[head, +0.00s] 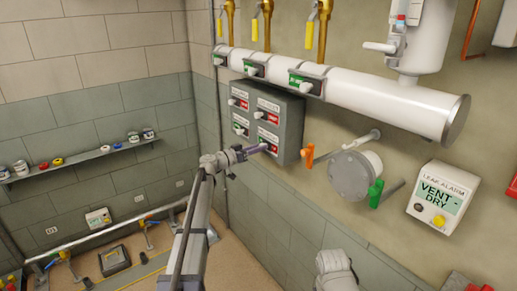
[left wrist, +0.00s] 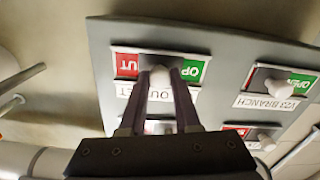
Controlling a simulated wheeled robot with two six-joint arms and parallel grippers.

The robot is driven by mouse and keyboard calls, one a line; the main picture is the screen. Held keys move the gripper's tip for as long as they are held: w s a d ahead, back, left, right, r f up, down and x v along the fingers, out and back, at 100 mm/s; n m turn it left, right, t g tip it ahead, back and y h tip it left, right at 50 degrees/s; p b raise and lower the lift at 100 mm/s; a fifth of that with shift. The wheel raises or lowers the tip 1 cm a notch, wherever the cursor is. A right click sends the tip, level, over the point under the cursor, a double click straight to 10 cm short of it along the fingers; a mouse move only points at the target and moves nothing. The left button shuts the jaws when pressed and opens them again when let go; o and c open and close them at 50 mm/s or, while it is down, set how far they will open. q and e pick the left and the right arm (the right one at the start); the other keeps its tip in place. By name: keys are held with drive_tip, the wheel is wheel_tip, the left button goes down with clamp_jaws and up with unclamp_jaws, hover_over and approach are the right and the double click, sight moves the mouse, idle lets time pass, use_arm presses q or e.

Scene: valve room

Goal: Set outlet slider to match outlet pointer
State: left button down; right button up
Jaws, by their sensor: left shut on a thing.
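The grey slider panel (head: 291,128) is on the wall in the head view and fills much of the left wrist view (left wrist: 103,55). In the left wrist view, the outlet slider has a red field (left wrist: 127,65) at left and a green field (left wrist: 193,72) at right. My left gripper (left wrist: 160,82) is shut on the pale outlet slider knob (left wrist: 160,72), near the middle between the colours. Its fingers partly cover the OUTLET label (left wrist: 122,91). In the head view my left gripper (head: 264,147) reaches the panel's lower part. I cannot tell which indicator is the outlet pointer. My right gripper is not in view.
A V23 BRANCH slider (left wrist: 277,85) sits beside the outlet slider. A white pipe (head: 385,103) with green-marked plates (head: 306,84) runs above the panel. An orange handle (head: 308,155), a green handle (head: 376,193) and a leak alarm box (head: 441,200) are to the right.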

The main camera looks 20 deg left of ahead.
use_arm(q)
drive_tip(key=shift+d, duration=0.1)
drive_tip(key=s+d, duration=0.2)
drive_tip(key=shift+s+d, duration=0.15)
drive_tip(key=shift+d, duration=0.15)
drive_tip(key=c, duration=0.6)
unclamp_jaws()
drive_tip(key=v, duration=0.7)
drive_tip(key=shift+s+a, duration=0.25)
